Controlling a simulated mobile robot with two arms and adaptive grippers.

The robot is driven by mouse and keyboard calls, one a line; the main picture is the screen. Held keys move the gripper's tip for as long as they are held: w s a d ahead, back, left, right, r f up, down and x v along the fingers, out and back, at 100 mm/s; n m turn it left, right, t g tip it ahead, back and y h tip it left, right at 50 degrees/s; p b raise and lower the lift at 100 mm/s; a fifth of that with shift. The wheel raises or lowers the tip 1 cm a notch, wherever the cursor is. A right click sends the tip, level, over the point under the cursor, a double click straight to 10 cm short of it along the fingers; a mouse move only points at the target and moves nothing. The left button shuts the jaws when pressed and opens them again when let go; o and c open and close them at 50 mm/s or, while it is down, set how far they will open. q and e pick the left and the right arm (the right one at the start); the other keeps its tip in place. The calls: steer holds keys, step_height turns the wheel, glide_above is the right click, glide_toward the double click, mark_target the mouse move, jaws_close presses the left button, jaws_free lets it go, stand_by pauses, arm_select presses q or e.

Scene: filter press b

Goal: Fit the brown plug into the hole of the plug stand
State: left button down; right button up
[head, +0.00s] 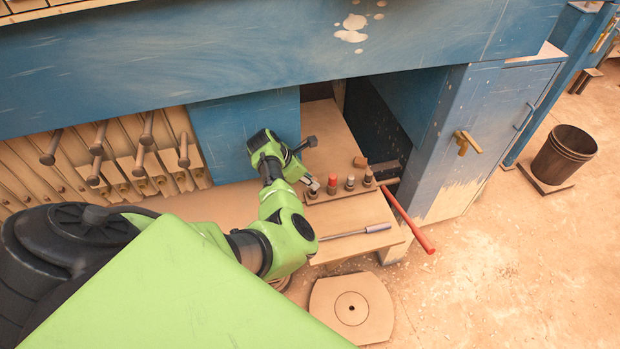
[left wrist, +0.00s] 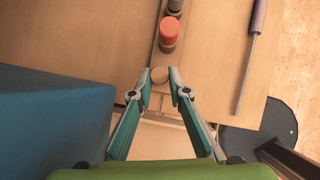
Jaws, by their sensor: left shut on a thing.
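The plug stand (head: 341,193) is a narrow strip on the wooden shelf, with a red plug (head: 332,180) and darker plugs (head: 350,182) standing in a row. My left gripper (head: 312,186) is at the left end of this row. In the left wrist view, its fingers (left wrist: 160,88) are shut on the brown plug (left wrist: 160,74), whose round tan top shows between the fingertips. The plug is in line with the red plug (left wrist: 168,33), on the near side of it. Its lower end is hidden, so I cannot tell whether it is in the hole. My right gripper is not in view.
A screwdriver (head: 355,231) lies on the shelf (head: 343,246) in front of the row. A red bar (head: 408,220) juts out at the right. A blue cabinet (head: 480,130) stands right of the shelf. A round plate (head: 350,308) lies below.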

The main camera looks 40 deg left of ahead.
arm_select(q)
steer(key=shift+f+b, duration=0.55)
steer(key=shift+f, duration=0.7)
steer(key=c, duration=1.8)
jaws_free()
steer(key=shift+c, duration=0.2)
steer(key=v, duration=1.2)
